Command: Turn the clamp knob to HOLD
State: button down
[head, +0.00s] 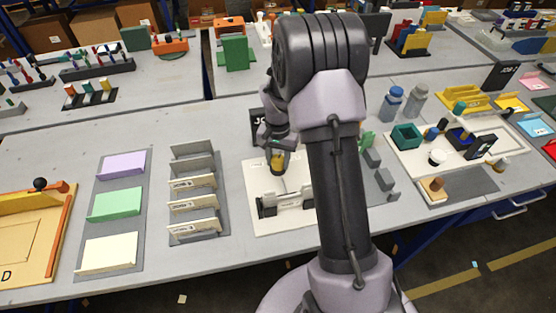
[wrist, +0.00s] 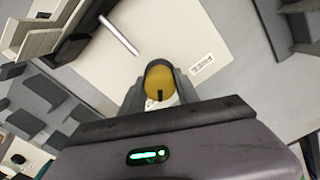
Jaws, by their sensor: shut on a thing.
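The clamp knob (wrist: 160,82) is a round yellow knob with a dark pointer mark on its face. In the wrist view it sits between the two fingertips of my gripper (wrist: 161,92), which is shut on it. The head view also shows the yellow knob (head: 277,164) under my gripper (head: 277,152), on the white plotter plate (head: 255,183). The mark points down toward my palm in the wrist view. The HOLD label cannot be read in either view; the arm and gripper cover part of the plotter.
A white plotter carriage with dark ends (head: 288,204) lies in front of the knob. A thin pale rod (wrist: 119,36) shows on the plate in the wrist view. A slotted rack (head: 192,195) stands at the left. Grey blocks (head: 380,178) are on the right, beyond my arm.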

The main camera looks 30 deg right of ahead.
aim_at(278, 158)
jog(key=shift+m, duration=0.6)
jog(key=c, duration=0.9)
grip_release()
notch_tip(278, 158, up, 18)
jog(key=p, duration=0.6)
jog(key=shift+f, duration=0.25)
